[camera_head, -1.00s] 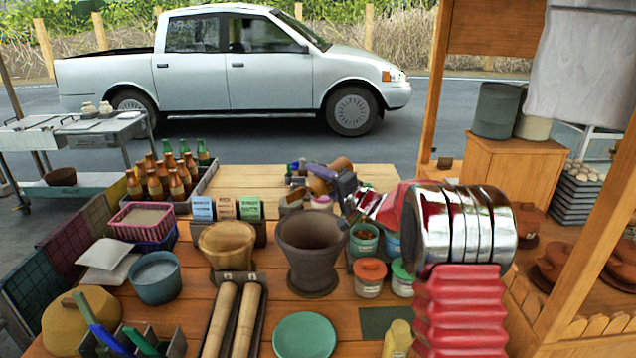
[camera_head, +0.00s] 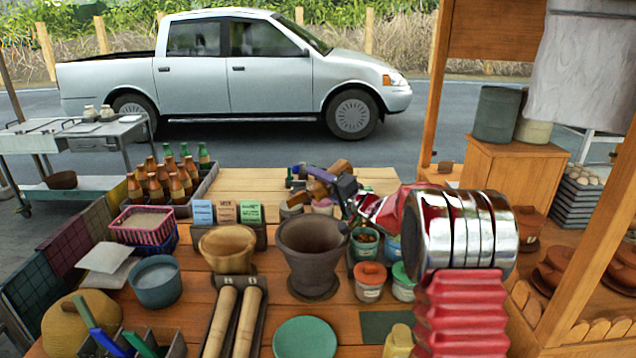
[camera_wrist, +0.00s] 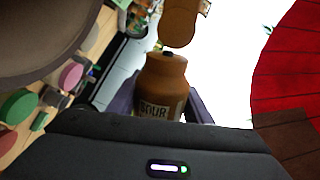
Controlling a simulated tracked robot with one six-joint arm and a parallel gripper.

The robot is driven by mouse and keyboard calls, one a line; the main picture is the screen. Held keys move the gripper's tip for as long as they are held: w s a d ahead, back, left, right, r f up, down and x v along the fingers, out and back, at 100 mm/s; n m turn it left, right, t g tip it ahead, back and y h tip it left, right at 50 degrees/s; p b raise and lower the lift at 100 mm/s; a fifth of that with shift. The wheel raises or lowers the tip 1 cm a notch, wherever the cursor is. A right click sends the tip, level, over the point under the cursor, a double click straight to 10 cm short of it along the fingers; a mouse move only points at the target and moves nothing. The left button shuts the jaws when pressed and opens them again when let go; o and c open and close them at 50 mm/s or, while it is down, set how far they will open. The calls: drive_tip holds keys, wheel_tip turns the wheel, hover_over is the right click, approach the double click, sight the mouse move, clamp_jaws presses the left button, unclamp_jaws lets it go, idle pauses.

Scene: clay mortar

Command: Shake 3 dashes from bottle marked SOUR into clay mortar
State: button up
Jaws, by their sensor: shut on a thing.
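The clay mortar (camera_head: 312,262), a dark grey-brown pot with a wide open mouth, stands mid-table in the head view. Its large curved side probably fills the upper left of the wrist view (camera_wrist: 45,35). My gripper (camera_head: 335,190) is above and behind the mortar's right rim. In the wrist view its dark fingers (camera_wrist: 158,105) are shut around a brown bottle (camera_wrist: 163,78) whose label reads SOUR. The bottle's dark narrow tip points toward the top of that view. In the head view the bottle is partly hidden and looks tilted. No falling drops can be made out.
A wooden bowl (camera_head: 227,250) stands left of the mortar. Lidded jars (camera_head: 370,282) stand close on its right. Small label cards (camera_head: 227,212) and a crate of brown bottles (camera_head: 170,180) are behind left. A green plate (camera_head: 304,337) lies in front.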

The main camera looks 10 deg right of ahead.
drive_tip(key=shift+s+a+m, duration=0.15)
drive_tip(key=shift+a+m, duration=0.15)
drive_tip(key=shift+m, duration=1.55)
drive_tip(key=shift+s+a+m, duration=0.2)
drive_tip(key=shift+a+m, duration=0.05)
drive_tip(key=shift+m, duration=1.55)
drive_tip(key=shift+s+a+m, duration=0.15)
drive_tip(key=shift+a+m, duration=0.15)
drive_tip(key=shift+m, duration=1.55)
